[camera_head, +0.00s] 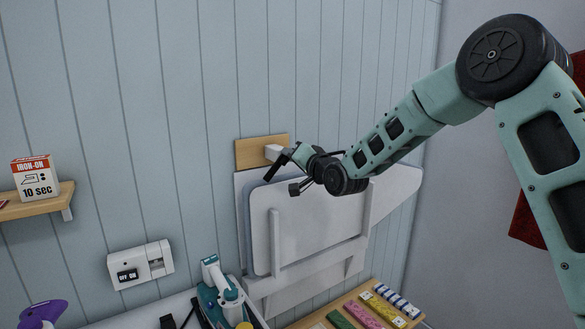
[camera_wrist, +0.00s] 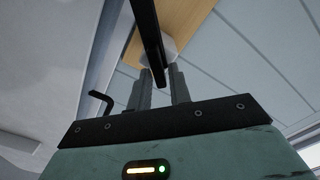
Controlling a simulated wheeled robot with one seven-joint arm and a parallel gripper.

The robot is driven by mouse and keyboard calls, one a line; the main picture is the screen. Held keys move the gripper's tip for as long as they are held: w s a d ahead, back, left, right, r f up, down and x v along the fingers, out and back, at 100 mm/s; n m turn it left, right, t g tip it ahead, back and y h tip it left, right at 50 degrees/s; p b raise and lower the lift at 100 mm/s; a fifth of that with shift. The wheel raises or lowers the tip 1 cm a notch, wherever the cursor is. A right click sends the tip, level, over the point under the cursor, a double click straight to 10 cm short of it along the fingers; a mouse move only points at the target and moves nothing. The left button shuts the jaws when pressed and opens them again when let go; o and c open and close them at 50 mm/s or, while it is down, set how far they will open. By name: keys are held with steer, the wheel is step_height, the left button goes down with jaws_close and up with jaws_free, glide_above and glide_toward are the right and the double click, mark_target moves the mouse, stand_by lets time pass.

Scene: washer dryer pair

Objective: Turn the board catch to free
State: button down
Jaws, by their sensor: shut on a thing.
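The board catch is a dark bar (camera_wrist: 149,30) on a pale hub (camera_wrist: 170,48), mounted on a wooden plate (camera_head: 258,153) on the wall. In the head view the dark bar (camera_head: 275,168) slants down to the left. My gripper (camera_wrist: 160,84) has its two fingers on either side of the bar's end and is shut on it. In the head view my gripper (camera_head: 283,158) is in front of the plate and hides part of the catch. The white ironing board (camera_head: 315,225) stands folded upright against the wall, just below the plate.
A shelf (camera_head: 38,202) with an iron-on box (camera_head: 35,178) is at the left. A wall switch (camera_head: 140,265) is lower left. A teal-and-white iron (camera_head: 222,290) stands below. Several coloured blocks (camera_head: 362,313) lie on a wooden surface at the bottom right.

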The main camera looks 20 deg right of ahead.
steer(key=shift+d+f+m+b, duration=0.15)
steer(key=shift+m+b, duration=0.6)
steer(key=shift+m, duration=0.7)
steer(key=shift+f+m+b, duration=0.2)
steer(key=shift+m+b, duration=0.55)
steer(key=shift+m, duration=0.65)
steer(key=shift+d+f+m+b, duration=0.15)
steer(key=shift+m+b, duration=0.6)
steer(key=shift+m, duration=0.7)
steer(key=shift+a, duration=0.15)
steer(key=c, duration=1.5)
jaws_free()
steer(key=b+v, duration=0.2)
steer(key=v, duration=1.5)
steer(key=shift+s+r, duration=0.1)
steer(key=shift+s, duration=0.05)
